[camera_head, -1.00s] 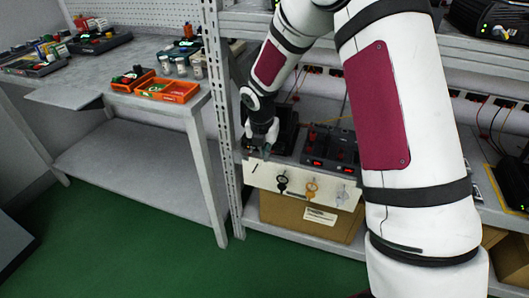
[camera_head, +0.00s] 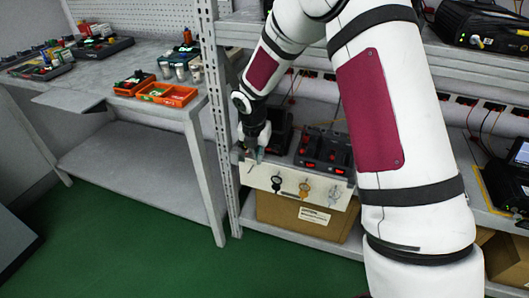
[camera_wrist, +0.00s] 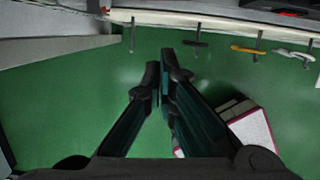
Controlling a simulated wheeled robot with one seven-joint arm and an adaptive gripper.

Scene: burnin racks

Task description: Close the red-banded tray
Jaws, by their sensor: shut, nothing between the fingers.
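A pale front panel (camera_head: 297,187) with black, orange and grey hanging pieces runs along the shelf edge in the head view; black units with red lights (camera_head: 324,151) sit behind it. I cannot make out a red band on it, nor how far any tray is pulled out. My gripper (camera_head: 258,154) points down near the panel's left end, at its top edge; contact cannot be told. In the wrist view my gripper (camera_wrist: 159,72) has its fingers together with nothing between them, and the panel's edge (camera_wrist: 220,20) lies across the top with the hanging pieces below it.
A cardboard box (camera_head: 302,216) stands on the shelf under the panel. A perforated rack post (camera_head: 218,120) rises just left of my gripper. A workbench (camera_head: 150,100) with orange bins (camera_head: 167,95) stands further left. Green floor (camera_head: 130,255) is clear in front.

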